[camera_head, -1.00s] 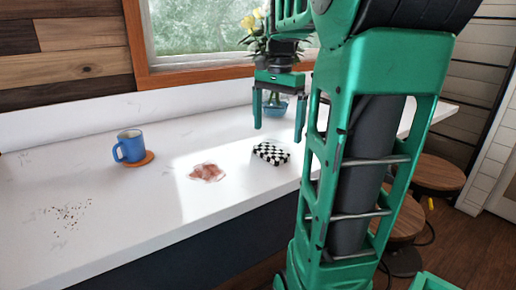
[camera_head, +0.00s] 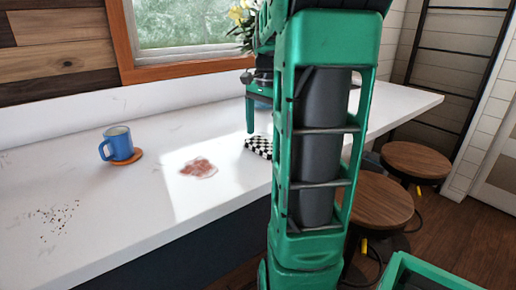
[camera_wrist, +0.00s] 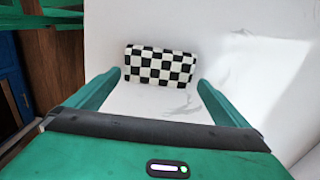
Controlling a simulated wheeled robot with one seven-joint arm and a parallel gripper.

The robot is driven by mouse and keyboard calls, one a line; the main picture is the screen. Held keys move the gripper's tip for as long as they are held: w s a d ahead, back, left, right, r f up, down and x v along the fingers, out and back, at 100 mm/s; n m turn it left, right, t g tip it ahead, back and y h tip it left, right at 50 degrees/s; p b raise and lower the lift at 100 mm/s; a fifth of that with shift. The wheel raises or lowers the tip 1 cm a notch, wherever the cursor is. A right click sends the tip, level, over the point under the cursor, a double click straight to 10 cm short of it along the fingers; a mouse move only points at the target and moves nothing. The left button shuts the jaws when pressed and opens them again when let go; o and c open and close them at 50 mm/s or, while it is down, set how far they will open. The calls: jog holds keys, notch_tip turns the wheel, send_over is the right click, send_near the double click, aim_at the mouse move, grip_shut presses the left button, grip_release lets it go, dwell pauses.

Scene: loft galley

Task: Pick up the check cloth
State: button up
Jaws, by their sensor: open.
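The check cloth (camera_head: 259,146) is a folded black-and-white checkered bundle on the white counter. In the head view my arm hides its right part. It shows whole in the wrist view (camera_wrist: 160,66), just beyond and between my fingertips. My gripper (camera_wrist: 150,78) is open and empty, with one finger toward each side of the cloth. In the head view one green finger (camera_head: 250,115) shows above the cloth's far left side; the other is hidden behind my arm.
A reddish-brown spill (camera_head: 198,168) lies left of the cloth. A blue mug (camera_head: 120,145) stands on an orange coaster (camera_head: 136,156) farther left, with dark crumbs (camera_head: 57,218) near the front. Yellow flowers (camera_head: 240,14) stand by the window. Round wooden stools (camera_head: 416,160) stand right of the counter.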

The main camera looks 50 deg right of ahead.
jog(key=shift+f, duration=1.1)
jog(key=c, duration=0.7)
jog(key=shift+c, duration=0.2)
jog(key=shift+r, duration=0.15)
jog(key=shift+r, duration=0.55)
notch_tip(320, 180, up, 3)
jog(key=shift+f, duration=0.1)
jog(key=w+a+r, duration=0.2)
jog(key=a+r, duration=0.5)
jog(key=a, duration=0.4)
jog(key=shift+a, duration=0.3)
